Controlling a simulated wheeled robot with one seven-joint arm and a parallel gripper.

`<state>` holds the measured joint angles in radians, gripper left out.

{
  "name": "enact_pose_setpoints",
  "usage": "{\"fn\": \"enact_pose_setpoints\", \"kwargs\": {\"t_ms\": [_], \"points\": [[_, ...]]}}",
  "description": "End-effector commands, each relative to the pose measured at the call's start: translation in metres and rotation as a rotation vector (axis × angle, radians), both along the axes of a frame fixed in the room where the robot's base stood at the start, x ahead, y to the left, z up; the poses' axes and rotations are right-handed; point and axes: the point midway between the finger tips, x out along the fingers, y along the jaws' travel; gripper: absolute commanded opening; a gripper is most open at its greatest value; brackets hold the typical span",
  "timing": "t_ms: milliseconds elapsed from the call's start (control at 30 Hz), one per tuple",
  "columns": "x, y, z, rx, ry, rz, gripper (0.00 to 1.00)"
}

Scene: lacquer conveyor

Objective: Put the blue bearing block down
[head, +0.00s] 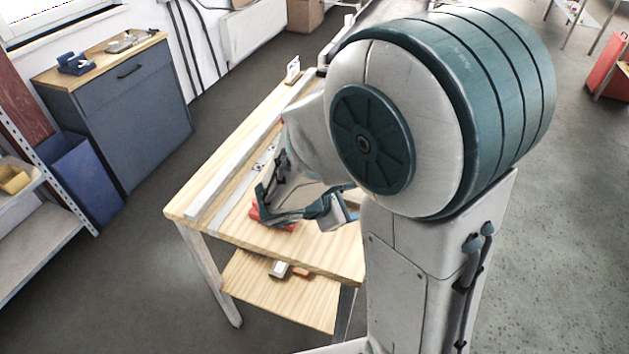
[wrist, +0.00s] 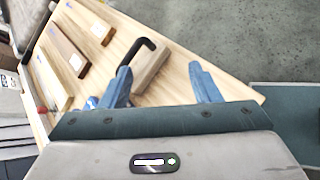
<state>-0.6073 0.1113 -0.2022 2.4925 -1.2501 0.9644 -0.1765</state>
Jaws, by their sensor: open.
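My gripper (wrist: 158,70) is open in the wrist view, with its two blue fingers apart over the wooden tabletop (wrist: 240,82). No blue block shows between the fingers. A brown block (wrist: 151,72) with a black handle-like loop lies beyond and between the fingertips. A small blue patch (wrist: 91,102) shows beside the left finger; I cannot tell whether it is the blue bearing block. In the head view my arm reaches low over the workbench (head: 225,228) and hides part of it. A blue item (head: 74,63) on the far cabinet is too small to identify surely.
Labelled wooden pieces (wrist: 68,52) lie on the tabletop left of the fingers. Red parts (head: 262,222) lie under my arm. A rail (head: 235,160) runs along the bench. A lower shelf (head: 285,300) holds small items. Floor lies beyond the bench edge.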

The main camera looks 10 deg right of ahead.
Motion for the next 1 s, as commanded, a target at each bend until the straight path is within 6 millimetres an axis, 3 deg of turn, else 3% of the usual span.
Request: {"fn": "enact_pose_setpoints", "kwargs": {"t_ms": [200,433,1000], "points": [[0.046,0.056,-0.019,-0.322,0.112,0.464,0.56],[0.064,0.091,-0.031,-0.472,0.153,0.690,0.56],[0.127,0.050,-0.063,-0.484,0.156,0.707,0.56]]}}
